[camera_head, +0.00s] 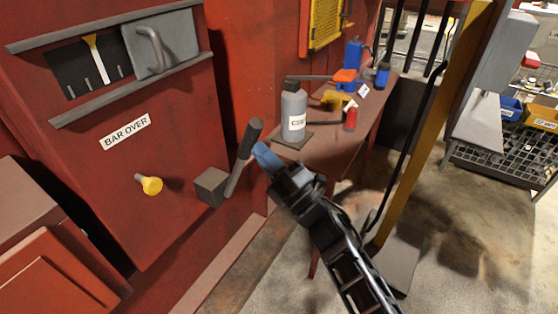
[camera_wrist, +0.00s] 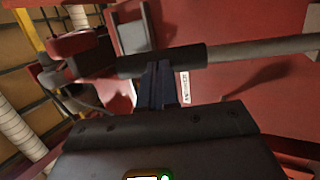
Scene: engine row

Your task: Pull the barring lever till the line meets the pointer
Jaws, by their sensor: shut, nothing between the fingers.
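The barring lever has a dark grip (camera_head: 249,139) and a grey shaft rising at a slant from a dark block (camera_head: 210,186) on the red housing. In the window above, a yellow pointer (camera_head: 91,43) shows against a black surface (camera_head: 68,72) with short pale marks. A longer pale stripe seems to run down from the pointer; it is too small to tell them apart surely. My gripper (camera_head: 264,157), with blue fingertips, is shut and empty just right of the lever. In the wrist view, its fingers (camera_wrist: 157,85) end at the dark grip (camera_wrist: 185,58); I cannot tell whether they touch.
A grey cover with a handle (camera_head: 160,48) stands at the window's right. A yellow knob (camera_head: 151,185) sticks out below the BAR OVER label (camera_head: 126,131). A bench behind holds a grey bottle (camera_head: 293,115) and small items. A yellow post (camera_head: 424,130) stands right of my arm.

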